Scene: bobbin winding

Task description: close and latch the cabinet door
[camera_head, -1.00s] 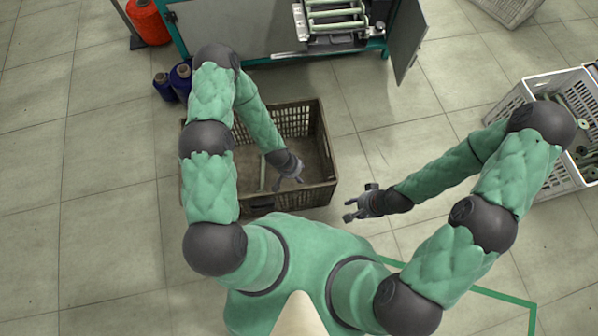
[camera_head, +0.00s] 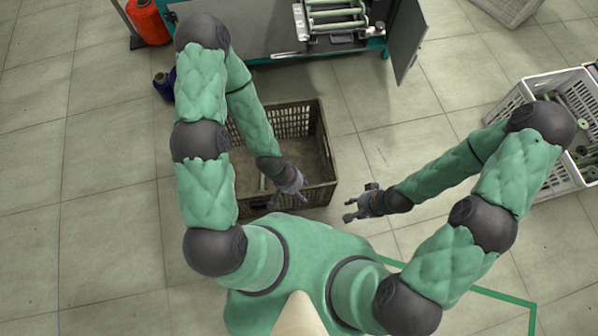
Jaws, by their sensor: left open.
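The cabinet door (camera_head: 407,40) is a grey panel at the right end of the green-framed machine cabinet (camera_head: 232,40) at the top of the head view. It stands open, swung out toward me. Its latch cannot be made out. My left gripper (camera_head: 290,198) is open over the right part of a brown crate, well away from the door. My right gripper (camera_head: 355,205) is open and empty, just right of that crate and far below the door.
The brown crate (camera_head: 325,165) stands on the floor between me and the cabinet. A white crate (camera_head: 517,95) with green bobbins stands at the right. Blue spools (camera_head: 163,88) and a red spool (camera_head: 148,22) are at the upper left. Tiled floor below the door is clear.

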